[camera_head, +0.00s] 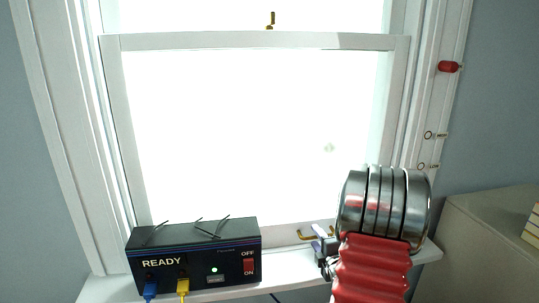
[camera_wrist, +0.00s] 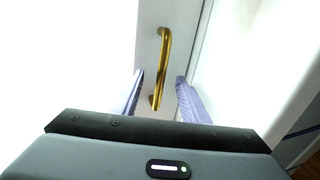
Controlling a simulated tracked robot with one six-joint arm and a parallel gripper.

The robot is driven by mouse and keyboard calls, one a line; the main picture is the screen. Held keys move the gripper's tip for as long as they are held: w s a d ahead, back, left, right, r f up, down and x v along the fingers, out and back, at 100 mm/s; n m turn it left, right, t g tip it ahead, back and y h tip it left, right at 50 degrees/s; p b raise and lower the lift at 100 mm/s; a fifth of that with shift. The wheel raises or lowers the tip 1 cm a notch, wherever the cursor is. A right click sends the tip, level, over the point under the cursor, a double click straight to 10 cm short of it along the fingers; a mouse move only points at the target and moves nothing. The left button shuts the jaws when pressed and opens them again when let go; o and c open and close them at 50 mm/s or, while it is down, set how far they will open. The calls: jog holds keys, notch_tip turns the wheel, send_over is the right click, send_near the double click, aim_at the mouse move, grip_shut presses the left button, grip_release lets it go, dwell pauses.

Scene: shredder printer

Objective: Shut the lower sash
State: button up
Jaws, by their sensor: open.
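The lower sash (camera_head: 265,41) is a white frame around a bright pane in the head view. Its bottom rail is partly hidden by a black box and my arm; I cannot tell whether a gap lies under it. A brass handle (camera_head: 304,237) sits on the bottom rail. In the wrist view, the brass handle (camera_wrist: 166,45) runs lengthwise, its near end showing between my fingers. My gripper (camera_wrist: 160,76) is open with a finger on each side of the handle, apart from it. In the head view my gripper (camera_head: 322,241) is at the handle, partly hidden by my arm.
A black box (camera_head: 190,262) marked READY, with blue and yellow plugs and a red switch, stands on the sill (camera_head: 110,290) to the left. A brass latch (camera_head: 270,20) is above the sash. A red knob (camera_head: 448,67) is on the right frame. A cabinet (camera_head: 480,250) stands right.

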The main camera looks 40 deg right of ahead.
jog(key=shift+v, duration=2.5)
jog(key=shift+s, duration=0.1)
